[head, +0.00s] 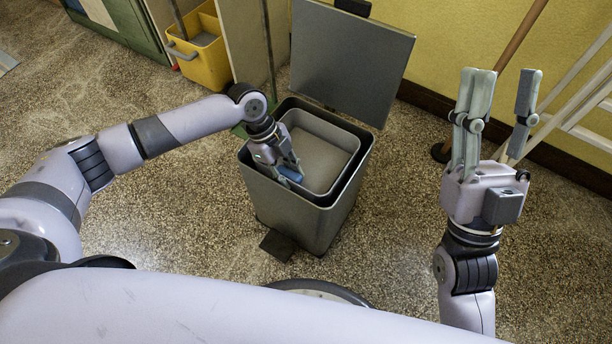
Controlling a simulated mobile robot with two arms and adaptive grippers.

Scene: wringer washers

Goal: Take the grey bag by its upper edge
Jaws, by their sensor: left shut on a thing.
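The grey bag (324,130) sits as a square-mouthed liner inside the open pedal bin (331,221). Its upper edge lies a little inside the bin's dark rim. My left gripper (291,172) points down at the bag's near left edge and is shut on that edge. Its fingertips are partly hidden, and a small blue part shows beside them. My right gripper (501,92) is raised at the right, pointing up, with its fingers wide apart and empty.
The bin's lid (350,60) stands open at the back. A yellow mop bucket (203,50) is behind to the left. A broom handle (520,38) and a pale ladder (582,100) lean at the right. The speckled floor is clear at left.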

